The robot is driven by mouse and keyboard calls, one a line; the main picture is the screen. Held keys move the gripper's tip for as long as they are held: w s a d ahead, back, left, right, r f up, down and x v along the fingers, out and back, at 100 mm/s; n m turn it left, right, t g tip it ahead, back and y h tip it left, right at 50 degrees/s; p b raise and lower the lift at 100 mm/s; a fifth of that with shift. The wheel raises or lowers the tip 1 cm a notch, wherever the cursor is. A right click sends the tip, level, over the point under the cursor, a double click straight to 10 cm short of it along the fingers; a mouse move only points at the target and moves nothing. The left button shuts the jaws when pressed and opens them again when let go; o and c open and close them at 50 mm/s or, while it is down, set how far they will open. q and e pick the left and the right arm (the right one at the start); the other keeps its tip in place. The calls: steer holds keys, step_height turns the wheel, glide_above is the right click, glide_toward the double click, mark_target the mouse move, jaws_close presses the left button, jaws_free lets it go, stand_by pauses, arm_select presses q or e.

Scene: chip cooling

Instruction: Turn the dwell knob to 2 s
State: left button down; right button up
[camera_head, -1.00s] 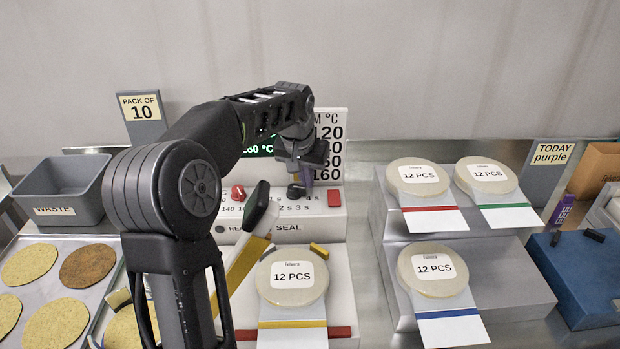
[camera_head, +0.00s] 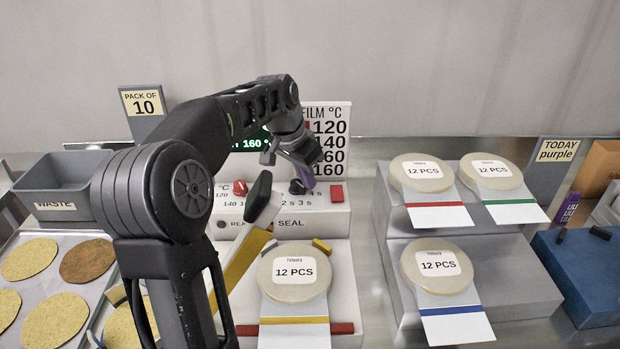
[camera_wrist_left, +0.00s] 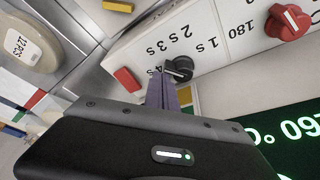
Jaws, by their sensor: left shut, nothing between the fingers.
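The dwell knob is the small black knob (camera_head: 297,187) on the sealer's white front panel, with printed marks in seconds around it. In the left wrist view the knob (camera_wrist_left: 180,68) sits beside the "1 s", "2 s" and "3 s" marks; its exact pointer direction is hard to tell. My left gripper (camera_head: 309,179) is shut and empty, its purplish fingers close beside the knob. In the wrist view the fingertips (camera_wrist_left: 162,76) appear at the knob's edge; whether they touch it I cannot tell. My right gripper is not in view.
A red temperature knob (camera_head: 240,188) is left of the dwell knob, and a red button (camera_head: 337,193) is right of it. A yellow lever with a black handle (camera_head: 258,196) rises in front of the panel. A round pack (camera_head: 295,272) lies below.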

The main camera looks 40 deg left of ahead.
mark_target(301, 194)
arm_select(q)
steer(key=shift+s+f+m, duration=0.1)
steer(key=shift+s+m, duration=0.3)
steer(key=shift+m, duration=0.4)
steer(key=shift+s+a+b, duration=0.25)
steer(key=shift+s+b, duration=0.35)
steer(key=shift+b, duration=0.1)
steer(key=shift+s+a, duration=0.4)
steer(key=shift+s, duration=0.05)
steer(key=shift+b, duration=0.35)
steer(key=shift+s+d, duration=0.3)
steer(key=shift+s+d+b, duration=0.2)
steer(key=shift+d+b, duration=0.1)
steer(key=shift+b, duration=0.1)
